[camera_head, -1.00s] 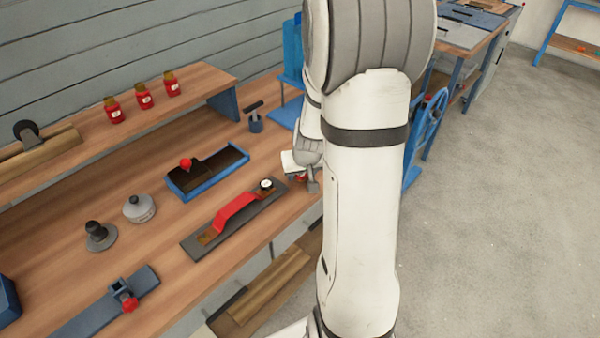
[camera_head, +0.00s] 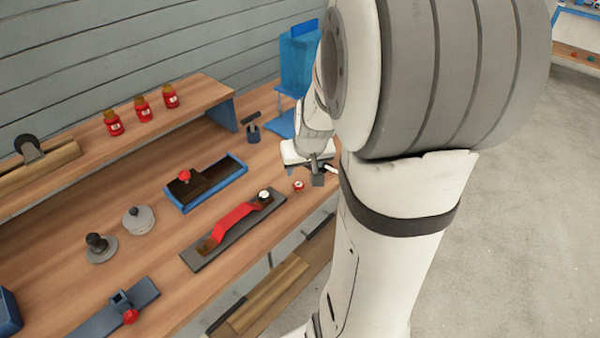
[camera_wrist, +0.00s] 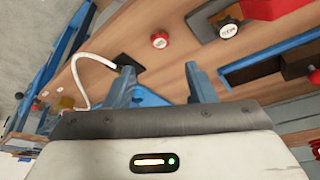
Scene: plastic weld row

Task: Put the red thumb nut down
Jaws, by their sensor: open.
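The red thumb nut (camera_head: 298,186) is a small red piece with a pale top, resting on the wooden bench near its front edge. In the wrist view the nut (camera_wrist: 159,41) lies on bare wood, ahead of the fingers and apart from them. My gripper (camera_head: 318,180) is raised just to the right of the nut in the head view. In the wrist view my gripper (camera_wrist: 161,85) shows two spread blue-grey fingers with nothing between them.
A trowel-like tool with a red handle (camera_head: 232,222) lies left of the nut. Behind it are a blue tray (camera_head: 210,203) and a dark blue cup (camera_head: 253,134). A dark pad (camera_wrist: 128,62) and a white cable (camera_wrist: 82,85) lie near the fingers. Red jars (camera_head: 142,108) stand on the shelf.

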